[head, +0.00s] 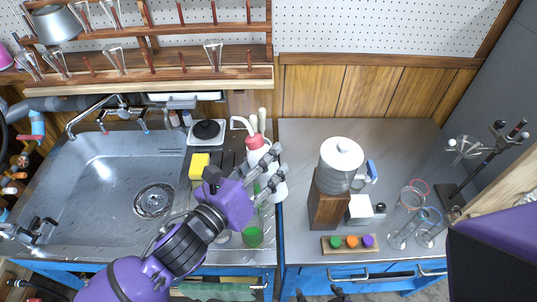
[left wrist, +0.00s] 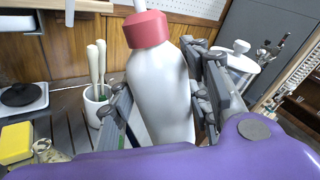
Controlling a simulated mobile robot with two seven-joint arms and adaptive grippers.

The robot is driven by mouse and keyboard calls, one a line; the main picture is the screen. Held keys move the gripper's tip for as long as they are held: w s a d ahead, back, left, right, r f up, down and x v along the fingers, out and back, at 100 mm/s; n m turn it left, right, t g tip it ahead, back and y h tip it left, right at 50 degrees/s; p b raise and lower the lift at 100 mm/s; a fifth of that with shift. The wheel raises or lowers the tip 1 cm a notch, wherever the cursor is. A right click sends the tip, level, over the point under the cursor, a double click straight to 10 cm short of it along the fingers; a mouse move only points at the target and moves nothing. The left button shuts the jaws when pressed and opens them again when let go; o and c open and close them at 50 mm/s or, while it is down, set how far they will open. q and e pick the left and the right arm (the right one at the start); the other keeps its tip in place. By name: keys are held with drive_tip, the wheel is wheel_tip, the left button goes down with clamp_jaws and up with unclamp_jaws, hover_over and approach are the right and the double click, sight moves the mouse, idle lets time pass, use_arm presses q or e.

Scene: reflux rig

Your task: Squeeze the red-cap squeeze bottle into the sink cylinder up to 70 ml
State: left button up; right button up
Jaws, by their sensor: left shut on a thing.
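The squeeze bottle is white with a red cap (head: 257,142). My left gripper (head: 274,168) is shut around its body, and in the left wrist view the white bottle (left wrist: 160,95) stands upright between the fingers (left wrist: 160,110). In the head view my gripper hides part of it. A green round thing (head: 252,237) shows on the drainboard below my gripper. A small clear glass piece (left wrist: 48,150) stands by the sponge in the left wrist view. I cannot tell which of these is the sink cylinder.
The sink basin (head: 105,165) is at left, with a yellow sponge (head: 199,166) and a hotplate (head: 207,132) beside it. The right counter (head: 300,145) holds a wooden block (head: 328,208), a white-lidded jar (head: 341,155), colored caps (head: 351,242) and glassware (head: 402,232).

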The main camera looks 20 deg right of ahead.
use_arm(q)
drive_tip(key=shift+s+d+r+m+g+h+p, duration=0.2)
drive_tip(key=shift+s+d+g+h+p, duration=0.15)
drive_tip(key=shift+d+g, duration=0.2)
drive_tip(key=shift+s+d+r+m+g+h+p, duration=0.15)
drive_tip(key=shift+s+d+g+h+p, duration=0.15)
drive_tip(key=shift+s+d+g, duration=0.25)
drive_tip(key=shift+s+d+f, duration=0.15)
drive_tip(key=shift+d, duration=0.25)
drive_tip(key=shift+s+d+f+g+h+p, duration=0.15)
drive_tip(key=shift+s+f+g+h+p, duration=0.1)
drive_tip(key=shift+g+p, duration=0.3)
drive_tip(key=shift+s+f, duration=0.15)
drive_tip(key=shift+f, duration=0.4)
wheel_tip(320, 180, down, 2)
drive_tip(key=shift+b, duration=0.75)
drive_tip(key=shift+f, duration=0.25)
drive_tip(key=shift+f+b, duration=0.35)
drive_tip(key=shift+b, duration=0.1)
use_arm(e)
drive_tip(key=shift+w+d+r, duration=0.15)
drive_tip(key=shift+d+r, duration=0.3)
drive_tip(key=shift+r, duration=0.1)
